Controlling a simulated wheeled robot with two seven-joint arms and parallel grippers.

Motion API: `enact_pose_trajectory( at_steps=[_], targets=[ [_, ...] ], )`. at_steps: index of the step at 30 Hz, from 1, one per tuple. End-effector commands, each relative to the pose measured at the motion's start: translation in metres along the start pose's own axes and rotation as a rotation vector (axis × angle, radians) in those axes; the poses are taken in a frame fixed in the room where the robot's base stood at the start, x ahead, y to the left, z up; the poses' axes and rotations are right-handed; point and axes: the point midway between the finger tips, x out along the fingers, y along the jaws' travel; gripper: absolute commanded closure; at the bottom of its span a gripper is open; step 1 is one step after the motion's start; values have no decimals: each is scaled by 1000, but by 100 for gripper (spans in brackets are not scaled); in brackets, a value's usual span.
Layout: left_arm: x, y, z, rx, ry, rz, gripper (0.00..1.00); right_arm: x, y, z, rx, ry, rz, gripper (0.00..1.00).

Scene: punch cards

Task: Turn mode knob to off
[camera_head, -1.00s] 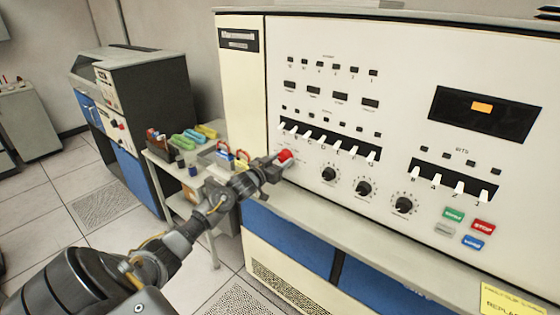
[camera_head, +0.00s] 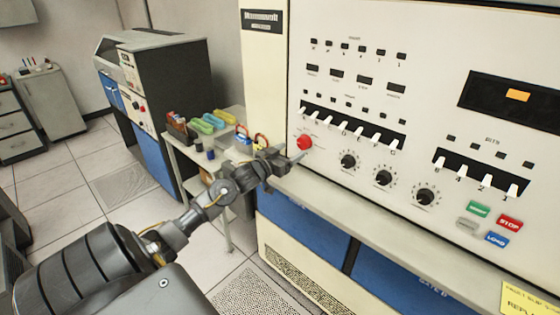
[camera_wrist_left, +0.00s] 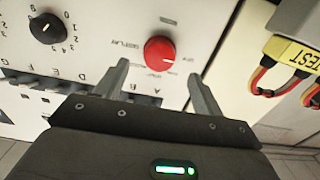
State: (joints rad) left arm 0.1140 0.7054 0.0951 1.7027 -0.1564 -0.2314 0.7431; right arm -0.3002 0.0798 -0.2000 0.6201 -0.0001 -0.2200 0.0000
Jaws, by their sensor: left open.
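A round red knob (camera_head: 305,142) sits on the cream front panel (camera_head: 440,60), below the left end of a row of white switches. In the left wrist view the red knob (camera_wrist_left: 160,54) has a small white mark and printed labels around it, one reading DISPLAY. I cannot read every label. My left gripper (camera_head: 289,159) is open and empty, just left of and below the red knob. In the wrist view the fingers of the left gripper (camera_wrist_left: 160,84) are spread, with the knob seen between and beyond them. My right gripper is not in view.
Several black dials (camera_head: 383,178) are on the panel right of the red knob; one black dial (camera_wrist_left: 48,28) shows in the wrist view. A ledge (camera_head: 340,212) runs below. A side table (camera_head: 185,150) with coloured items and red-handled things stands left.

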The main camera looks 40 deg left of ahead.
Motion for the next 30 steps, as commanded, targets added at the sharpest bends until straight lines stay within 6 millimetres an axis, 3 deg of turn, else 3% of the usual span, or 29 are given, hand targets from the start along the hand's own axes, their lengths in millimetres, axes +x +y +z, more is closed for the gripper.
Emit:
enact_pose_trajectory(
  at_steps=[3,10,30],
  targets=[
    [-23,0,4,2,-2,1,31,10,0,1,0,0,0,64],
    [-50,0,2,0,0,0,31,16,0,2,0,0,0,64],
    [-54,0,0,0,0,0,31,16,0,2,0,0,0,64]
  ],
)
